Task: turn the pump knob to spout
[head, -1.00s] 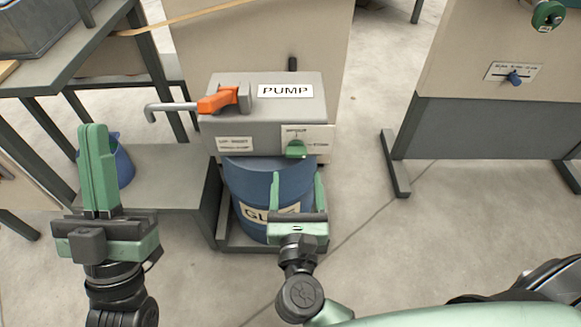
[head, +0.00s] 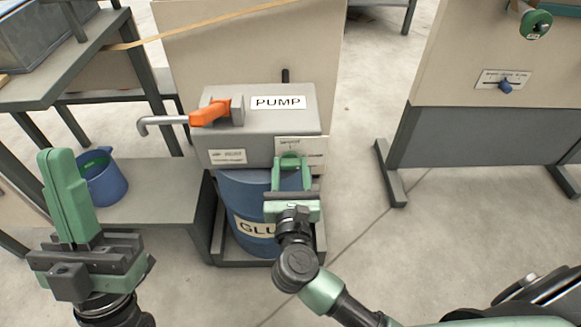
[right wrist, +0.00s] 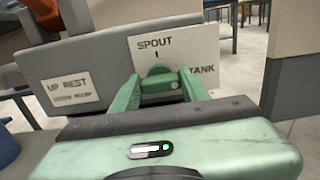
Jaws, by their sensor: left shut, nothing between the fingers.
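The pump (head: 262,125) is a grey box labelled PUMP on a blue glue drum (head: 243,200). Its green knob (head: 290,161) sits on a white plate, with SPOUT above it and TANK to its right in the right wrist view. There, the knob (right wrist: 160,82) has a pale dot toward its right side. My right gripper (head: 291,172) has one finger on each side of the knob and looks closed on it; the fingers (right wrist: 162,88) hide its sides. My left gripper (head: 60,190) is shut and empty, left of the pump.
An orange lever (head: 210,112) and a bent grey spout (head: 160,123) are on the pump's left. A blue jug (head: 107,188) with green inside stands on a low grey shelf (head: 165,205). A panel with a blue slider (head: 505,86) stands at right. Floor between is clear.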

